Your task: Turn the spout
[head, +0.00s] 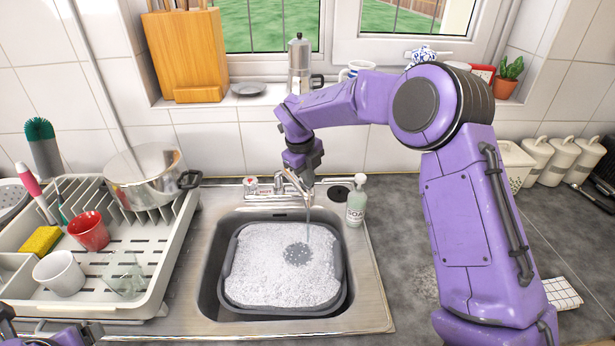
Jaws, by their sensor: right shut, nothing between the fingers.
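The metal spout (296,181) rises from the tap at the back of the sink and points forward over the basin. A thin stream of water falls from its end into a grey tub (233,293) full of white foam. My right gripper (303,176) reaches down from above, right by the spout, and is shut with nothing in it. It partly hides the spout, and I cannot tell whether they touch. Dark and purple parts of my left arm show at the bottom left corner; its fingers cannot be made out.
A soap bottle (356,203) stands just right of the tap. A dish rack (150,262) with a steel pot (143,175), a red cup (88,231) and a white cup (59,273) fills the left. A moka pot (299,62) stands on the sill behind my arm.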

